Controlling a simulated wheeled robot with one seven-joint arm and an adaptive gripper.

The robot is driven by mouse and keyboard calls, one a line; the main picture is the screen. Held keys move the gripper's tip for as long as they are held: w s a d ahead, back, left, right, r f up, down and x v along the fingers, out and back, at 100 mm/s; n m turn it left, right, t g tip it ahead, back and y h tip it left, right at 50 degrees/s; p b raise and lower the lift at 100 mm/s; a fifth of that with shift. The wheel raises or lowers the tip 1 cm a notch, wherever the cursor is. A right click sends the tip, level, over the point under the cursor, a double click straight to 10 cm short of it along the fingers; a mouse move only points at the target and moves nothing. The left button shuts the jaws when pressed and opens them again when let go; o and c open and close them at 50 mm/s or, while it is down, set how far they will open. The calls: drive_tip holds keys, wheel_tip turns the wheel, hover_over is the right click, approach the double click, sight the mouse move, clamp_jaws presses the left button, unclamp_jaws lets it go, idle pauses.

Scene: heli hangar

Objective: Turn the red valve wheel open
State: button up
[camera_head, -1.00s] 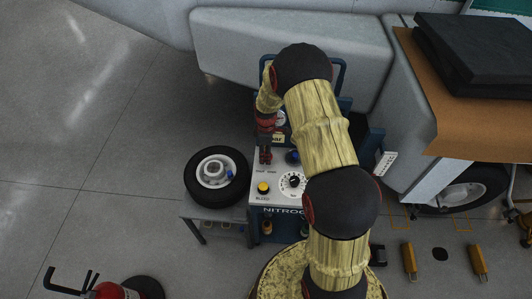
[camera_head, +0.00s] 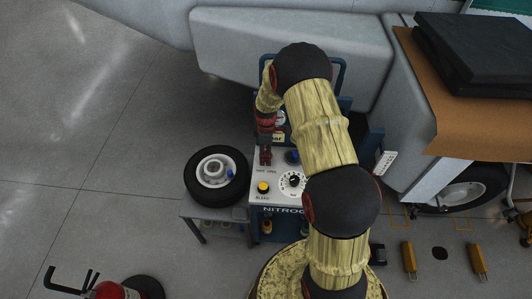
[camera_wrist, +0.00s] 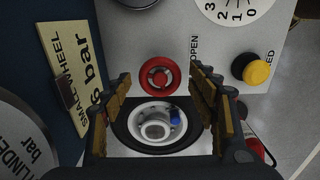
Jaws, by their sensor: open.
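In the wrist view the red valve wheel (camera_wrist: 159,77) is a small ring with a hub on a pale panel, with the word OPEN printed to its right. My gripper (camera_wrist: 161,84) is open, its padded fingers spread left and right of the wheel near its lower part. I see no clear contact, and the depth between fingertips and wheel is hard to tell. In the head view my gripper (camera_head: 265,156) points down at the top panel of the nitrogen cart (camera_head: 270,208). The wheel cannot be told apart from the gripper there.
A yellow BLEED button (camera_head: 263,188) and a white dial (camera_head: 292,181) sit close to the gripper on the panel. A yellow placard (camera_wrist: 70,75) stands at left in the wrist view. A tyre (camera_head: 217,177) lies on a low stand beside the cart.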

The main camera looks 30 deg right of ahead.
wheel_tip(320, 180, up, 12)
idle(0.8)
idle(0.4)
